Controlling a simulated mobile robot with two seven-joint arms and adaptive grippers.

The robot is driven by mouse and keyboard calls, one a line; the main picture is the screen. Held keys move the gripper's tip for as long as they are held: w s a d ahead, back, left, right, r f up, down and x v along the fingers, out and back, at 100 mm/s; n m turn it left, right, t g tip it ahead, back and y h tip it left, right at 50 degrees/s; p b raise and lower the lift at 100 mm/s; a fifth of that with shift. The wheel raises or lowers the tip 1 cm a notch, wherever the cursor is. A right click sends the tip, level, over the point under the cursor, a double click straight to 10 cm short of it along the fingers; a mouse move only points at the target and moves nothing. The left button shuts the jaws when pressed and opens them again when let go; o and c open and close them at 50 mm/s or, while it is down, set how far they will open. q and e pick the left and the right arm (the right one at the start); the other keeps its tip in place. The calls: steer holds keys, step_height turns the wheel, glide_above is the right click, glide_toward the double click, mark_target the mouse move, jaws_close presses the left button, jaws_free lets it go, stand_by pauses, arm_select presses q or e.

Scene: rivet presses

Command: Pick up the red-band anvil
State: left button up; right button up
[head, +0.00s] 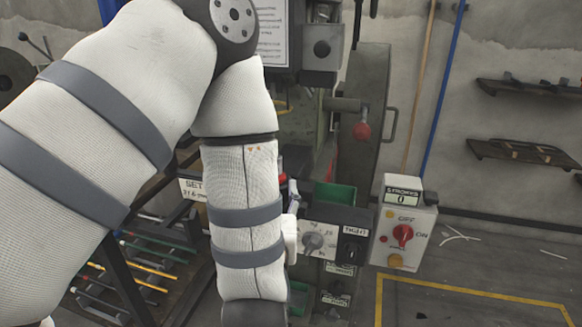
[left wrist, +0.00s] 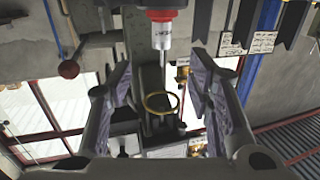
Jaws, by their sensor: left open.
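In the left wrist view, a white cylinder with a red band (left wrist: 162,17) and a thin metal pin shows at the top centre; I cannot tell for certain that it is the red-band anvil. My left gripper (left wrist: 162,70) is open, with its two fingers apart on either side of the picture and nothing held between them. The pin and a brass-coloured ring (left wrist: 162,103) show in the gap between the fingers. In the head view, my left arm covers the middle of the press and I cannot make out the gripper. My right gripper is in neither view.
A control box with a red switch (head: 402,233) and a dial panel (head: 313,241) stand right of my arm. A rack of coloured rods (head: 150,258) is at lower left. A red-knobbed lever (head: 362,131) sticks out from the press. Floor at right is mostly clear.

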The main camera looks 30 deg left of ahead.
arm_select(q)
steer(key=x, duration=0.8)
steer(key=b+x, duration=0.1)
steer(key=x, duration=0.3)
steer(key=shift+s+a+f, duration=0.15)
steer(key=shift+a+f, duration=0.05)
steer(key=shift+f, duration=0.2)
jaws_close()
